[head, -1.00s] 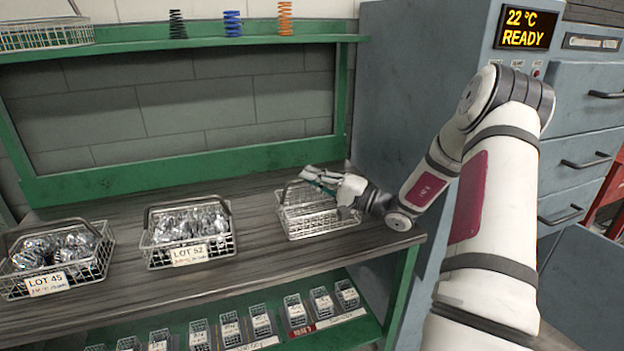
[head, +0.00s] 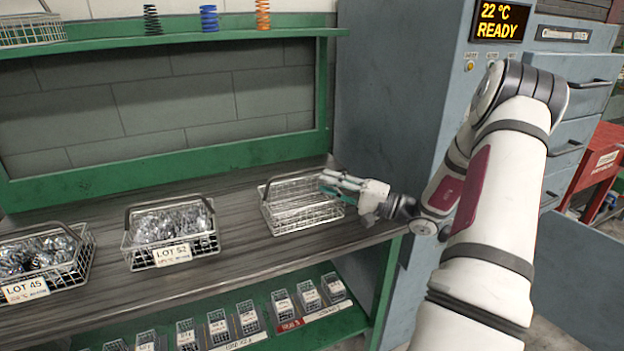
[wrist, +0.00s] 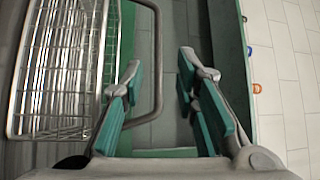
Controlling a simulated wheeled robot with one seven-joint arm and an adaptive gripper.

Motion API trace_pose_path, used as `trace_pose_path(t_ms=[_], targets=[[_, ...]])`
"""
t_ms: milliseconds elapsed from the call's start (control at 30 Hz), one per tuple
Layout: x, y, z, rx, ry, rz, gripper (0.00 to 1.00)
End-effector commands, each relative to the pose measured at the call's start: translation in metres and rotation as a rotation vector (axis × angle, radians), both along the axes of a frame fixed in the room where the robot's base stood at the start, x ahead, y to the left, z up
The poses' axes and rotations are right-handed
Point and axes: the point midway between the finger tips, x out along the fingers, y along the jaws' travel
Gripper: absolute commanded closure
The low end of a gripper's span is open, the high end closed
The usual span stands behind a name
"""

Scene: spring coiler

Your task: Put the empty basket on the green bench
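The empty wire basket (head: 305,220) stands upright on the dark top of the green-framed bench (head: 240,238), towards its right end. Its dark handle leans towards the back. My gripper (head: 328,184) is at the right side of the basket, with its fingers apart and nothing held. In the wrist view, the basket (wrist: 60,70) fills the left side. There its handle bar shows between the open fingers of my gripper (wrist: 161,70); I cannot tell how deep the bar lies.
Two full baskets stand left: LOT 52 (head: 172,242) and LOT 45 (head: 45,270). Springs (head: 209,18) and another wire basket (head: 30,30) are on the upper shelf. Small bins (head: 248,318) line the lower shelf. A grey cabinet (head: 395,100) stands right behind the bench.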

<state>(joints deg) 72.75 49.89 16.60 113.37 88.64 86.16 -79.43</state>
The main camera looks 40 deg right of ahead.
Motion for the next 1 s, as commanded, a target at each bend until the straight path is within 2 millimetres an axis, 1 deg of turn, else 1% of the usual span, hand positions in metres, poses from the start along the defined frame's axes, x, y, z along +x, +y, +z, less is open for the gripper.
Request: trace_pose_path(t_ms=[100,300,367,433,467,567,600,667,700,767,800,867,900,967,1000], targets=[[-0.011,-0.006,-0.002,0.0,-0.001,0.0,0.72],[-0.017,-0.008,-0.002,-0.001,0.002,0.006,0.72],[-0.016,-0.002,0.001,-0.006,0.009,0.025,0.72],[-0.013,0.015,0.007,-0.02,0.03,0.075,0.72],[-0.012,0.026,0.012,-0.028,0.046,0.108,0.72],[-0.01,0.077,0.029,-0.077,0.125,0.26,0.72],[-0.013,0.101,0.036,-0.104,0.168,0.331,0.72],[-0.019,0.137,0.046,-0.152,0.239,0.433,0.72],[-0.026,0.16,0.051,-0.184,0.287,0.497,0.72],[-0.039,0.19,0.058,-0.24,0.359,0.581,0.72],[-0.048,0.209,0.062,-0.281,0.406,0.633,0.72],[-0.065,0.235,0.067,-0.347,0.476,0.702,0.72],[-0.077,0.25,0.07,-0.393,0.522,0.741,0.72],[-0.095,0.27,0.073,-0.468,0.588,0.792,0.72],[-0.109,0.282,0.075,-0.521,0.628,0.82,0.72]])
